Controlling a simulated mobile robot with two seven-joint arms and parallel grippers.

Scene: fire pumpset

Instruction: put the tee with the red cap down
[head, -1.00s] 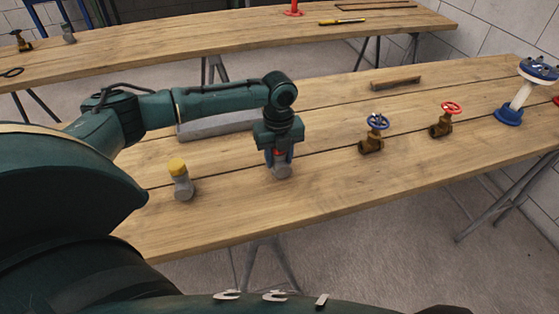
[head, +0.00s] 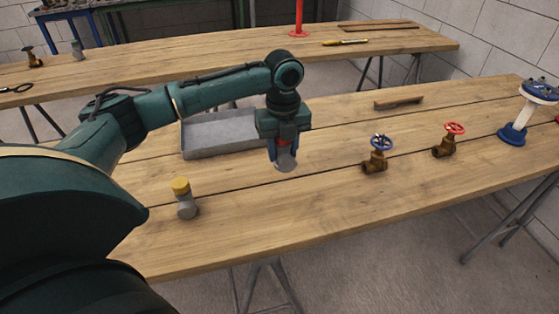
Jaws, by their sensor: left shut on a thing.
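My left gripper (head: 285,143) is in the head view, pointing down over the near wooden table (head: 330,205). It is shut on the tee with the red cap (head: 286,161). The red cap shows between the fingers and the grey tee body below them. The gripper hides part of the tee. I cannot tell for sure whether the tee's underside is touching the table or just above it. My right gripper is not in view.
A grey tray (head: 222,132) lies behind the gripper. A yellow-capped tee (head: 184,198) stands to the left. A blue-wheeled valve (head: 376,155), a red-wheeled valve (head: 449,139) and a blue-and-white flanged piece (head: 520,120) stand to the right. The table's front middle is clear.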

